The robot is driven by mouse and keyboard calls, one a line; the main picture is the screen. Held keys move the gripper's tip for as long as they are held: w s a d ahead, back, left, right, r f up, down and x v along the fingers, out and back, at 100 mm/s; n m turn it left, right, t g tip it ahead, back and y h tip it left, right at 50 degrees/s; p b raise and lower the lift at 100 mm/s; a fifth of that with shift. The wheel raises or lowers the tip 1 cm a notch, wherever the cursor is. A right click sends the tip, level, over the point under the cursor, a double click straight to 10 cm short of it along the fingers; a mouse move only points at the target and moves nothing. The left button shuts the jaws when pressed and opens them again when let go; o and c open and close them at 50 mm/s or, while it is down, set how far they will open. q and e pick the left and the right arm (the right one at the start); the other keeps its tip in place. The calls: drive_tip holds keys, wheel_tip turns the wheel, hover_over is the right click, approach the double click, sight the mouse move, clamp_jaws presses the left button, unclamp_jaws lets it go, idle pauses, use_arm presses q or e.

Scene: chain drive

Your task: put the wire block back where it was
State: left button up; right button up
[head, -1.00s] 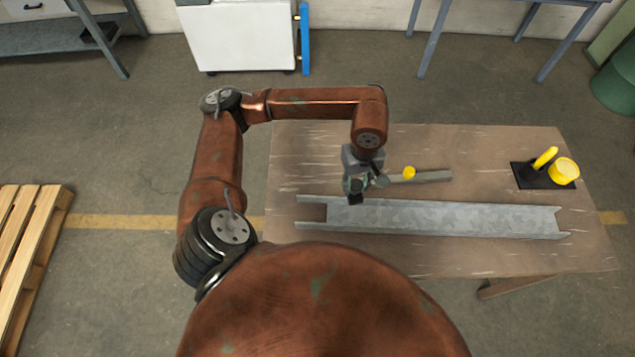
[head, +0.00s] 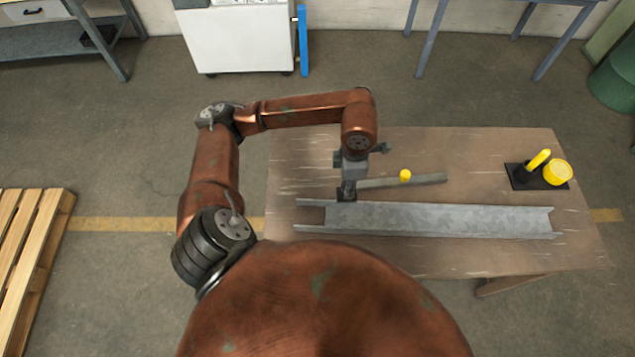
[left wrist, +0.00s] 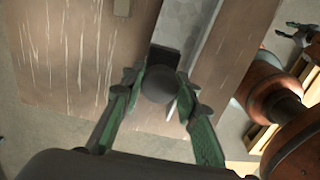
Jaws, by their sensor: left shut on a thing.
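My left gripper (head: 347,188) is shut on the round dark grey knob of a small black block, which I take to be the wire block (left wrist: 163,57). In the left wrist view the knob sits between the green fingers of the gripper (left wrist: 152,92), with the block beyond it. The block is at the left end of the grey metal channel (head: 440,219), near its far flange. I cannot tell whether it touches the channel. What looks like part of my right gripper (left wrist: 298,30) shows at the left wrist view's right edge; its jaw state is unclear.
A grey bar (head: 425,180) with a yellow knob (head: 405,175) lies behind the channel, close to my left gripper. A black pad (head: 522,178) with yellow-topped items stands at the table's far right. The wooden table (head: 480,150) is bare between them.

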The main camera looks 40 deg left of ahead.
use_arm(q)
drive_tip(key=a+f+p, duration=0.1)
drive_tip(key=a+f, duration=0.3)
drive_tip(key=w+a+f+p, duration=0.1)
drive_tip(key=a+f+p, duration=0.1)
drive_tip(key=a+f, duration=0.2)
drive_tip(key=w+a+f+p, duration=0.1)
drive_tip(key=a+f, duration=0.3)
drive_tip(key=a, duration=0.1)
drive_tip(key=shift+f+p, duration=0.2)
drive_tip(key=shift+p, duration=0.15)
use_arm(e)
drive_tip(key=r, duration=0.1)
drive_tip(key=w+r, duration=0.1)
drive_tip(key=r, duration=0.3)
drive_tip(key=shift+w+a, duration=0.15)
drive_tip(key=shift+w, duration=0.2)
use_arm(q)
drive_tip(key=shift+f, duration=0.1)
use_arm(e)
drive_tip(key=shift+f, duration=0.15)
use_arm(q)
drive_tip(key=o, duration=0.6)
drive_tip(key=shift+f+b, duration=0.15)
drive_tip(key=shift+b, duration=0.15)
drive_tip(key=o, duration=0.5)
